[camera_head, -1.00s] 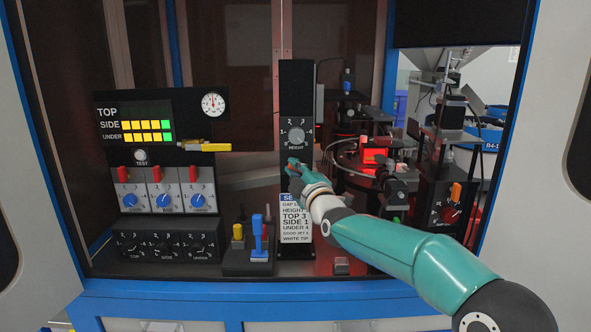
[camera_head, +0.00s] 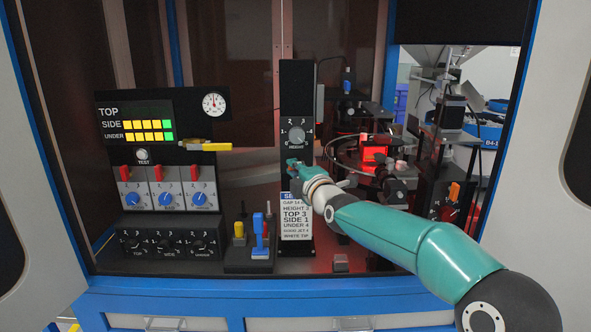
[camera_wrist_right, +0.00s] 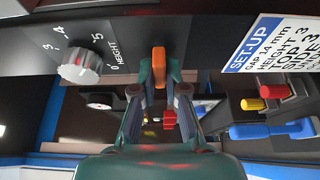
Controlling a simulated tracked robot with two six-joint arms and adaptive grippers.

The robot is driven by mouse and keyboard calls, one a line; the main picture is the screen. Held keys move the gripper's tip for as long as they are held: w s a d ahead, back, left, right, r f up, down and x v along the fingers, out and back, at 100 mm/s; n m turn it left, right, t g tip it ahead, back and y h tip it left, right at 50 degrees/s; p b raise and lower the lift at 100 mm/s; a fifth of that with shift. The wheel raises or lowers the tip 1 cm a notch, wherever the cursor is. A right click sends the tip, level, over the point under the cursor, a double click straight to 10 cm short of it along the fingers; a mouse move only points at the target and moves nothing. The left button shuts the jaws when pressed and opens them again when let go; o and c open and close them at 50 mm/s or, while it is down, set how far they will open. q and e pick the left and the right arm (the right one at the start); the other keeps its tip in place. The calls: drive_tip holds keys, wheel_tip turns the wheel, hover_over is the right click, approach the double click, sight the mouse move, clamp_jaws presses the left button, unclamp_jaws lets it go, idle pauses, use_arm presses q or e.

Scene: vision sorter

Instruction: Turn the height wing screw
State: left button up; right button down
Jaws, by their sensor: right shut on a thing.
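The height wing screw shows in the right wrist view as an orange wing (camera_wrist_right: 158,58) on the black post, beside the silver height dial (camera_wrist_right: 80,66). My right gripper (camera_wrist_right: 159,82) is shut on the orange wing, with one finger on each side of it. In the head view my right gripper (camera_head: 293,163) is at the post just below the height dial (camera_head: 296,134) and hides the wing screw. The dial's exact setting is too small to read. My left gripper is not in view.
A set-up card (camera_head: 296,215) hangs on the post below my gripper. A block with yellow and blue levers (camera_head: 259,240) stands left of it. A panel of blue knobs (camera_head: 165,198) is further left, and red-lit machinery (camera_head: 374,153) stands behind on the right.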

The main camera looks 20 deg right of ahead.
drive_tip(key=shift+a+f, duration=0.1)
drive_tip(key=shift+f, duration=0.2)
drive_tip(key=c, duration=1.3)
unclamp_jaws()
drive_tip(key=shift+o, duration=0.4)
drive_tip(key=shift+w+r, duration=0.1)
drive_tip(key=shift+r, duration=0.1)
drive_tip(key=s+d, duration=0.1)
drive_tip(key=s, duration=1.1)
drive_tip(key=shift+d, duration=0.2)
